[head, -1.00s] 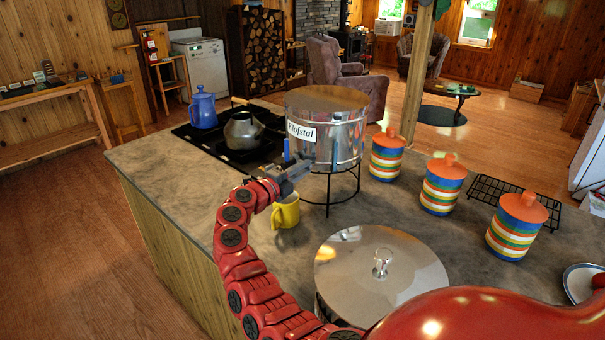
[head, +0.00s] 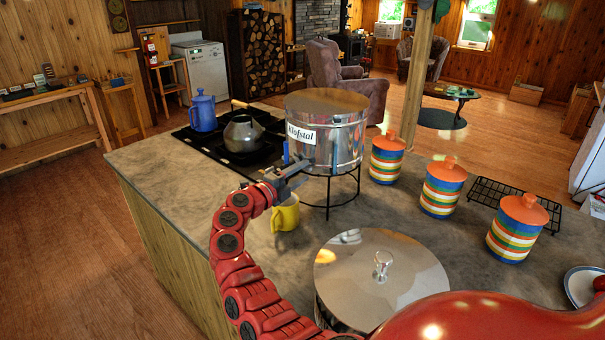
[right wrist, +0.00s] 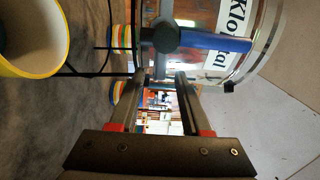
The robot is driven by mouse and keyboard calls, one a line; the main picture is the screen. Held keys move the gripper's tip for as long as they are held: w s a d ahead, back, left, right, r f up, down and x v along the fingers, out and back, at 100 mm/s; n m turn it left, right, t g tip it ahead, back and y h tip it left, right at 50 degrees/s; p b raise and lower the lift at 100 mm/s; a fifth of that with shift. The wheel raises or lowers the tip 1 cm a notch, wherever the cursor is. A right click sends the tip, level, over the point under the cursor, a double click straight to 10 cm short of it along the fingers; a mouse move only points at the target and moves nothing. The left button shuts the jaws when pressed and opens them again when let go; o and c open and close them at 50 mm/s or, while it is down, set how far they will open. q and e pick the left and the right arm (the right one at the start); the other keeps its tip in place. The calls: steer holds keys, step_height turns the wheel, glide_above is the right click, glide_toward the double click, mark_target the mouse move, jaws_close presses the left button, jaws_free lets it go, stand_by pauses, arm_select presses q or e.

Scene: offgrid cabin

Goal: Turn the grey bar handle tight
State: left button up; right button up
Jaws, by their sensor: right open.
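The big steel pot (head: 330,145), labelled Klofstal, stands on a black wire stand. A tap is on its near side. In the right wrist view the tap has a dark grey round hub (right wrist: 166,38) with a blue bar (right wrist: 216,42) on one side and a short blue-grey piece on the other. I cannot tell which part is the grey bar handle. The blue bar also shows upright in the head view (head: 286,152). My right gripper (right wrist: 162,78) is open, its fingertips just short of the hub, nothing between them. My left gripper is out of view.
A yellow mug (head: 286,214) stands below the tap, close to my right gripper. A round steel lid (head: 350,265) is at the front. Several striped canisters (head: 441,188) stand to the right. A kettle (head: 243,134) and blue coffee pot (head: 203,112) are on the stove behind.

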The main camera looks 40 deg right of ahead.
steer(key=s+a+b, duration=0.1)
steer(key=a+b, duration=0.2)
steer(key=a, duration=1.3)
steer(key=shift+s+a, duration=0.2)
steer(key=shift+a, duration=0.1)
steer(key=shift+f, duration=0.1)
